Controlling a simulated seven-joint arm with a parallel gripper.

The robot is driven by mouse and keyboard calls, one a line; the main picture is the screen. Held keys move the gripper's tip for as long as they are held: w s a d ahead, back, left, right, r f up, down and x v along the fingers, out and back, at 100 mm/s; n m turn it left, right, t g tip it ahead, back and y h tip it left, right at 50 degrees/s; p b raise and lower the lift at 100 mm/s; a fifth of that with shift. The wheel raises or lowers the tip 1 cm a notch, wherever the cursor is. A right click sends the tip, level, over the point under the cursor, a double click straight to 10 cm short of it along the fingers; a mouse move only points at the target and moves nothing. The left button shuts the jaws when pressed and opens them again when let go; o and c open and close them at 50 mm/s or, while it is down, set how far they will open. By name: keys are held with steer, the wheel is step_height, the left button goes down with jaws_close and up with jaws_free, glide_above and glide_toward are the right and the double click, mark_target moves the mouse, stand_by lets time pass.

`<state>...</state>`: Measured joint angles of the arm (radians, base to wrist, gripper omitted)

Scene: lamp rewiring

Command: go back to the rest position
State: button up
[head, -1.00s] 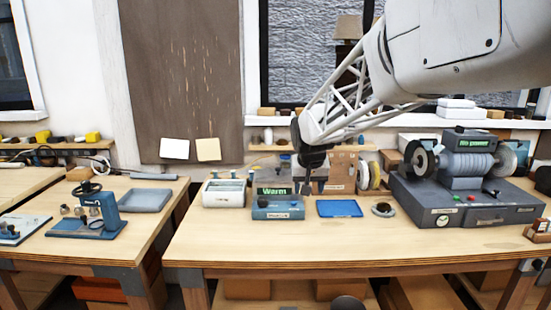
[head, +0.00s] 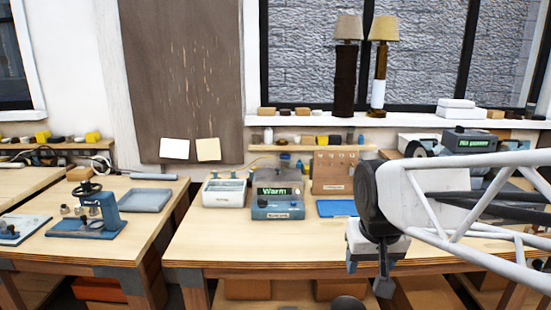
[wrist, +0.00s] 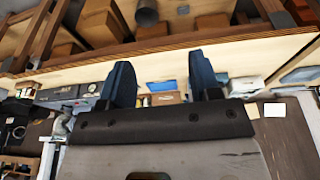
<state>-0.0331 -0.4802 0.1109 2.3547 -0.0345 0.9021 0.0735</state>
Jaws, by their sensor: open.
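My gripper (head: 384,287) hangs in front of the right workbench in the head view, at its front edge, pointing down. In the wrist view its two dark fingers (wrist: 163,85) stand wide apart with nothing between them.
The right workbench (head: 240,250) bears a blue station reading "Warm" (head: 277,205), a white rack (head: 224,192) and a blue mat (head: 336,208). Two lamps (head: 347,70) (head: 380,65) stand on the sill. The left bench holds a blue press (head: 100,215) and a grey tray (head: 146,200). The bench's front left is bare.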

steer(key=s+d+f, duration=0.1)
steer(key=s+f, duration=0.3)
steer(key=s, duration=0.6)
steer(key=shift+s+d, duration=0.15)
steer(key=shift+s, duration=0.25)
